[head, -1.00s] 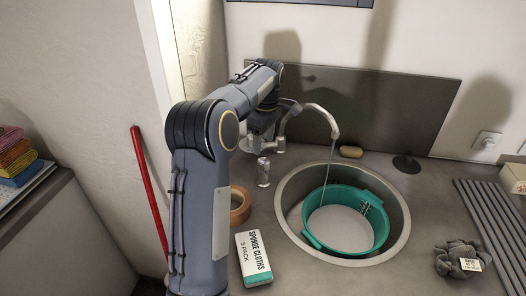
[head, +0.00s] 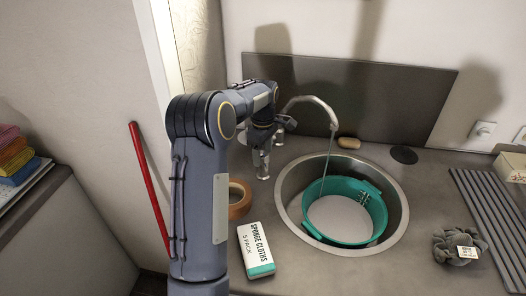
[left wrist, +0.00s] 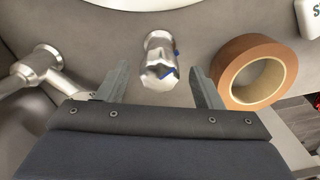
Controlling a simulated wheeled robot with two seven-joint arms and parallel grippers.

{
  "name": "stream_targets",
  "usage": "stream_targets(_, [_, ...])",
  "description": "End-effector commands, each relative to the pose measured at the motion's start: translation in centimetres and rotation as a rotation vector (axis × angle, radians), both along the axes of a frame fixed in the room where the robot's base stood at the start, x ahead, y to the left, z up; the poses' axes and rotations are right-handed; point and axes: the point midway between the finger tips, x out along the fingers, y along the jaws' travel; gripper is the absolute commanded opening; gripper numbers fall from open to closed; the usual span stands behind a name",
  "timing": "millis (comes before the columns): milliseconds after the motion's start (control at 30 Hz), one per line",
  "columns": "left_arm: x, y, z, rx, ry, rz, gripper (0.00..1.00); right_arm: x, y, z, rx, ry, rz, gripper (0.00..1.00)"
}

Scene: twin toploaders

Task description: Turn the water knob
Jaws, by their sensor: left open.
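The water knob (head: 262,164) is a small upright metal post on the counter, left of the sink. In the left wrist view the knob (left wrist: 160,58) shows a faceted metal cap with blue marks. My left gripper (left wrist: 158,80) is open, with one finger on each side of the knob's cap in that view; I see no contact. In the head view my left gripper (head: 264,138) is just above the knob and partly hidden by my arm. The curved faucet (head: 311,99) stands behind, with a thin stream of water falling into the sink (head: 397,222). My right gripper is not in view.
A brown tape roll (head: 240,200) lies close to the knob, also in the left wrist view (left wrist: 228,73). A sponge cloths pack (head: 256,251) lies in front. A teal basin (head: 378,213) sits in the sink. A soap bar (head: 349,143) lies behind the sink.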

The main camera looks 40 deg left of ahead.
Motion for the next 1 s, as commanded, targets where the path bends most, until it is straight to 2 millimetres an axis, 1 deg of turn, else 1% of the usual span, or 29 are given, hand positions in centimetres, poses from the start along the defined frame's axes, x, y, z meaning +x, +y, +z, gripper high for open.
stream_targets(33, [0.0,0.0,0.0,0.0,0.0,0.0,0.6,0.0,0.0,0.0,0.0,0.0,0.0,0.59])
stream_targets(67, [0.0,0.0,0.0,0.0,0.0,0.0,0.58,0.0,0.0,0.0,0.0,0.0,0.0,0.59])
stream_targets(300, [0.0,0.0,0.0,0.0,0.0,0.0,0.26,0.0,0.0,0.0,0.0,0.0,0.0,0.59])
stream_targets(400, [0.0,0.0,0.0,0.0,0.0,0.0,0.16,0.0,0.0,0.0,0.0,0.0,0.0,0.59])
stream_targets(467, [0.0,0.0,0.1,0.0,0.001,-0.005,0.16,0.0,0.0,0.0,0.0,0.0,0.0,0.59])
stream_targets(567, [0.0,0.0,0.2,0.0,0.001,-0.06,0.16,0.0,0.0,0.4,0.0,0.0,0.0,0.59])
stream_targets(800, [0.0,0.0,0.2,0.001,0.002,-0.344,0.16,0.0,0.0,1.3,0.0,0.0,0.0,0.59])
stream_targets(900, [0.0,0.0,0.1,0.001,0.001,-0.425,0.16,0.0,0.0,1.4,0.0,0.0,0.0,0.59])
stream_targets(1000, [0.1,0.0,0.1,0.001,0.0,-0.462,0.16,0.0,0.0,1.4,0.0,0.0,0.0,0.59])
